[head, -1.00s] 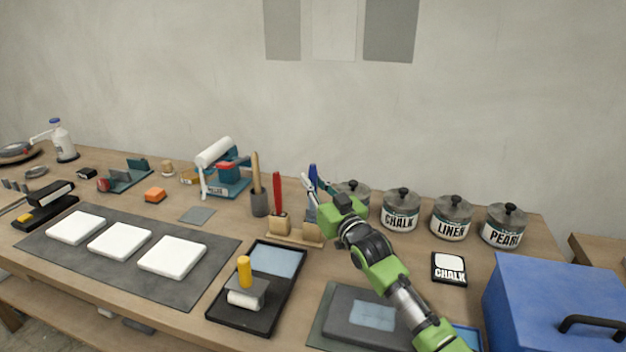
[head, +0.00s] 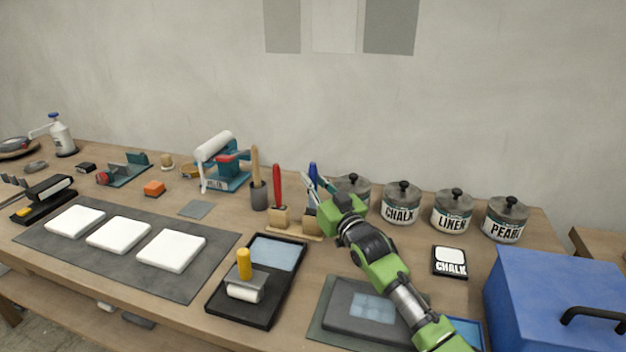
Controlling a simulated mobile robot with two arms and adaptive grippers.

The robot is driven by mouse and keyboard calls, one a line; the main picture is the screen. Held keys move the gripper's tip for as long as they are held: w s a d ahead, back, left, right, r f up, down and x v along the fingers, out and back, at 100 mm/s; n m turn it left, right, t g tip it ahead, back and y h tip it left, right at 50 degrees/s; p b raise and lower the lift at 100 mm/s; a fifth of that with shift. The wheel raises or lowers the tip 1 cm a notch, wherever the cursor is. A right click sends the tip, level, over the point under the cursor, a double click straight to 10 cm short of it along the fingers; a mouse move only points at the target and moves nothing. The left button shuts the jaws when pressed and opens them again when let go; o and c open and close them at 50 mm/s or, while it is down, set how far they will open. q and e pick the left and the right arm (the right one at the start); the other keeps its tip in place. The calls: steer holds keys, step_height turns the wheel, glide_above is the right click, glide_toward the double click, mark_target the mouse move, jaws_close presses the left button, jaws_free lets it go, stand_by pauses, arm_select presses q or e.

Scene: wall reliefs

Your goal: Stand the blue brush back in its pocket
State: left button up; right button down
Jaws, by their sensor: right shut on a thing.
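The blue brush (head: 313,172) is upright at the right end of a small wooden rack (head: 296,233). My right gripper (head: 315,187) is shut on the brush's handle, reaching in from the right. The lower part of the brush is at the rack's right pocket (head: 311,216); how deep it sits there cannot be made out. A red brush (head: 277,184) stands upright in the left pocket (head: 279,217). My left gripper is out of view.
Lidded pots, including one marked CHALK (head: 401,204), stand right of my gripper. A cup (head: 259,195) with a wooden tool is left of the rack. A black tray (head: 262,305) with a roller is in front, and a blue box (head: 555,300) is at the right.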

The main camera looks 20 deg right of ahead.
steer(key=shift+f+b, duration=0.55)
steer(key=shift+f, duration=0.4)
steer(key=c, duration=1.9)
jaws_free()
steer(key=o, duration=0.5)
steer(key=shift+c, duration=0.2)
steer(key=shift+r, duration=0.1)
steer(key=shift+r+p, duration=3.45)
steer(key=shift+r, duration=0.5)
